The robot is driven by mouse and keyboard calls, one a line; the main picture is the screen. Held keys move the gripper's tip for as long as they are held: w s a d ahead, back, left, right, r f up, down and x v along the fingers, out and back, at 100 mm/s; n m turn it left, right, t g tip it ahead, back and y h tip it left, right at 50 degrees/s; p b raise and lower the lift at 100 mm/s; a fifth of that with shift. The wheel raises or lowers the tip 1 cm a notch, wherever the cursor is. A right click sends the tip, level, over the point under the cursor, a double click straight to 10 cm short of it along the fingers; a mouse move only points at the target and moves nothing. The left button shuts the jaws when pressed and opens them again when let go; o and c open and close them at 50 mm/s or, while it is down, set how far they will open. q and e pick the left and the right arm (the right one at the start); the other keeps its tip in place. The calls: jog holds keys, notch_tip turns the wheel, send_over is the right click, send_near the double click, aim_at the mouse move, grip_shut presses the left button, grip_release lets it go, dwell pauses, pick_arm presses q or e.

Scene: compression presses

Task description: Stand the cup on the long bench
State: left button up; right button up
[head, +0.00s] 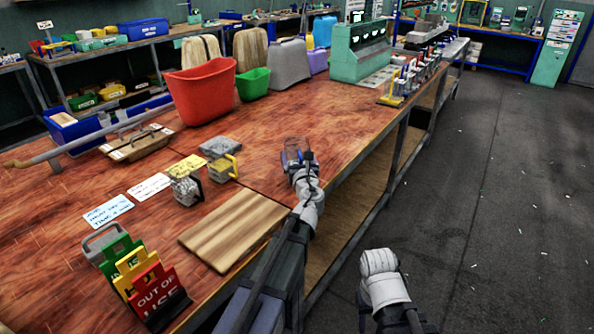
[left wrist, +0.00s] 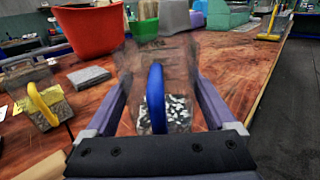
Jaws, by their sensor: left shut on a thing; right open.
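A clear cup (left wrist: 180,75) with a blue handle (left wrist: 156,97) and black and white bits (left wrist: 178,112) in it is between the purple fingers of my left gripper (left wrist: 158,95). The fingers are shut on it, and it looks about upright. In the head view, the cup (head: 292,147) and my left gripper (head: 298,158) are over the red-brown long bench (head: 130,230), near its right edge. I cannot tell whether the cup's base touches the bench. My right wrist shows at the lower right over the floor; its fingers are hidden.
A red bin (head: 202,92) and green bin (head: 253,84) are further back. Bare bench top surrounds the cup.

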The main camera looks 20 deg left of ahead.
pick_arm(q)
jog(key=shift+f+b, duration=1.75)
jog(key=shift+f, duration=0.1)
jog(key=shift+f, duration=0.15)
jog(key=o, duration=1.1)
jog(key=shift+o, duration=0.2)
jog(key=shift+s+d+r, duration=0.1)
jog(key=shift+s+r, duration=0.1)
jog(key=shift+s, duration=0.1)
jog(key=v, duration=1.1)
jog(key=shift+s, duration=0.2)
jog(key=shift+d, duration=0.1)
